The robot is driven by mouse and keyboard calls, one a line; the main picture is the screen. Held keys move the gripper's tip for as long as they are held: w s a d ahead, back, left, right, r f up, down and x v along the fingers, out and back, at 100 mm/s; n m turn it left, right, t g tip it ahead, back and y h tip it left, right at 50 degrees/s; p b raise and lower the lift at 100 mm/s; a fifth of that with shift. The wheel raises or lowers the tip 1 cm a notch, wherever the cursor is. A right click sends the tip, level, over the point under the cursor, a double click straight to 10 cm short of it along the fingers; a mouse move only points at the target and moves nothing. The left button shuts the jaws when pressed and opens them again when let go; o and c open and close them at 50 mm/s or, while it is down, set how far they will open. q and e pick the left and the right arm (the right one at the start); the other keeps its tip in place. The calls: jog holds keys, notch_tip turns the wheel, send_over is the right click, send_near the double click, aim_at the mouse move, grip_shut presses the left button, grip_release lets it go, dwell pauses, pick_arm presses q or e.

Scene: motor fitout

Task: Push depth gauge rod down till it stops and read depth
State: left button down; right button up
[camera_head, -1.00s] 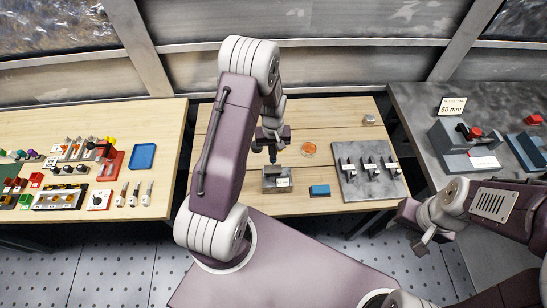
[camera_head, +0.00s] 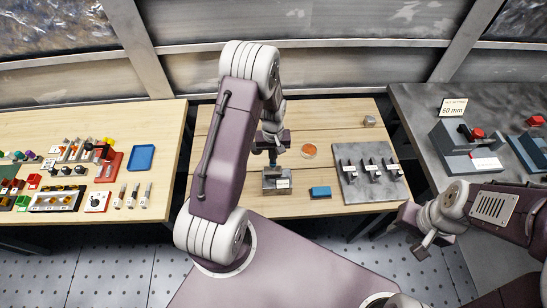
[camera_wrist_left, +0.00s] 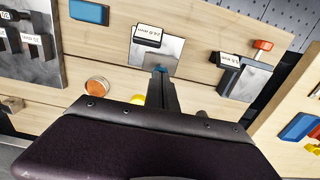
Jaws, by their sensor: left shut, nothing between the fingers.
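A grey metal block with a white label (camera_head: 276,181) stands near the front of the middle wooden table. The wrist view shows it as a metal surface (camera_wrist_left: 168,48) with an upside-down mm label (camera_wrist_left: 148,35); I cannot read the number surely. My left gripper (camera_head: 273,162) is shut and empty, pointing down over the block. In the left wrist view its fingers (camera_wrist_left: 160,80) end at a small blue piece, possibly the rod's top; the rod itself is mostly hidden, and I cannot tell if they touch. My right gripper (camera_head: 426,240) hangs off the table front, its jaw state unclear.
A blue block (camera_head: 320,192), an orange disc (camera_head: 309,150) and a grey plate with upright tools (camera_head: 352,192) lie right of the gauge block. In the wrist view, a grey piece with a red knob (camera_wrist_left: 263,44) stands nearby, hidden by my arm in the head view.

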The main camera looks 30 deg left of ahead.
pick_arm(q)
notch_tip(320, 180, up, 6)
jog(key=p, duration=0.4)
jog(key=shift+r+p, duration=0.2)
jog(key=shift+p, duration=0.15)
jog(key=d+f+m+t+b, duration=0.15)
jog(key=d+b, duration=0.35)
jog(key=b, duration=0.7)
jog(key=s+d+m+b, duration=0.2)
jog(key=s+m+b, duration=0.1)
jog(key=s, duration=0.9)
jog(key=shift+s+d+f+m+b, duration=0.25)
jog(key=shift+s+f+m+b, duration=0.15)
jog(key=shift+m, duration=0.35)
